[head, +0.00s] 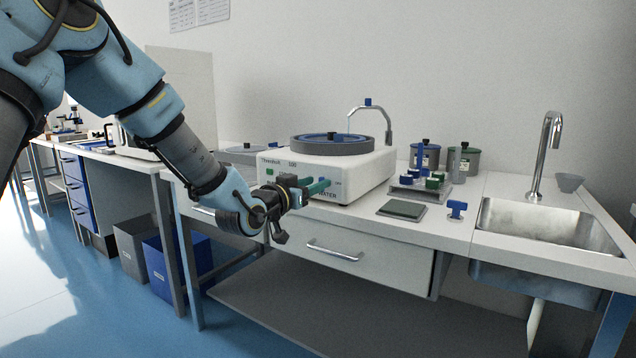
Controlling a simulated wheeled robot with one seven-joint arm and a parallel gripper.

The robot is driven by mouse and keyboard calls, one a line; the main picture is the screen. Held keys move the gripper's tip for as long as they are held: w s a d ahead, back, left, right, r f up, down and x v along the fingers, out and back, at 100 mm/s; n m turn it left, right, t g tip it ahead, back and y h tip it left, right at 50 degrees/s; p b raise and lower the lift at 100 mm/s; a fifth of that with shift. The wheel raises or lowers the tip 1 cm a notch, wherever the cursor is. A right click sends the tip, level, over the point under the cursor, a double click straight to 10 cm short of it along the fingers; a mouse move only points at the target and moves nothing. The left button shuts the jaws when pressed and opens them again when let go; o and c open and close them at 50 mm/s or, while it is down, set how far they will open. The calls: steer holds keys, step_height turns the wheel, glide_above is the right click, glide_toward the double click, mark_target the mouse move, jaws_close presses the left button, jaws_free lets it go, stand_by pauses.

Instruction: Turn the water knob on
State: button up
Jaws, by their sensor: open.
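A white grinder-polisher (345,172) with a grey round platen on top stands on the bench. The fingers are open, with nothing visibly held. Any knob at the label is hidden behind the fingers, and I cannot tell if they touch it. A blue T-shaped handle (457,208) stands on the bench left of the sink. A small blue handle (368,101) tops the bent water spout (388,118).
A steel sink (548,228) with a tall faucet (547,150) is at the right. A dark green pad (401,210) and a rack of samples (420,190) lie between. Two lidded jars (425,155) stand behind. A drawer (345,245) is below the bench top.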

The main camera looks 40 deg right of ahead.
steer(key=shift+x, duration=1.1)
jaws_close()
